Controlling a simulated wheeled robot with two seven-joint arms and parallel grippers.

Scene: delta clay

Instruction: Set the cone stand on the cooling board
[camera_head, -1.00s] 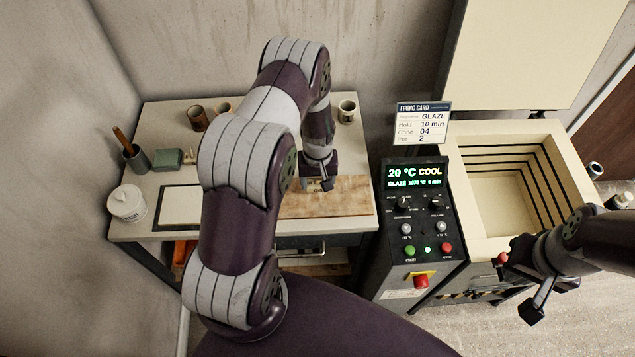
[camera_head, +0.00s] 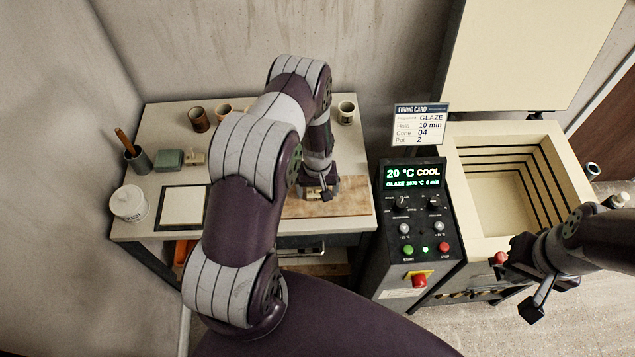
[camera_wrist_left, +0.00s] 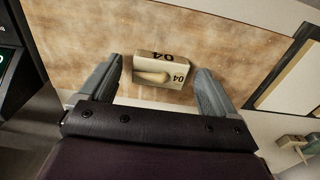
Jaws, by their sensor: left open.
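The cone stand (camera_wrist_left: 176,72) is a small cream block marked 04 with a pale cone lying across it. In the left wrist view it is on the brown, mottled cooling board (camera_wrist_left: 105,28), close to the board's edge. My left gripper (camera_wrist_left: 158,80) is open, with one finger on each side of the stand and a gap visible at the left finger. In the head view my left gripper (camera_head: 320,192) is low over the cooling board (camera_head: 350,200) and largely hides the stand. My right gripper (camera_head: 520,285) is beside the kiln, its jaws unclear.
The control box (camera_head: 415,220) and open kiln (camera_head: 505,200) are to the right.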

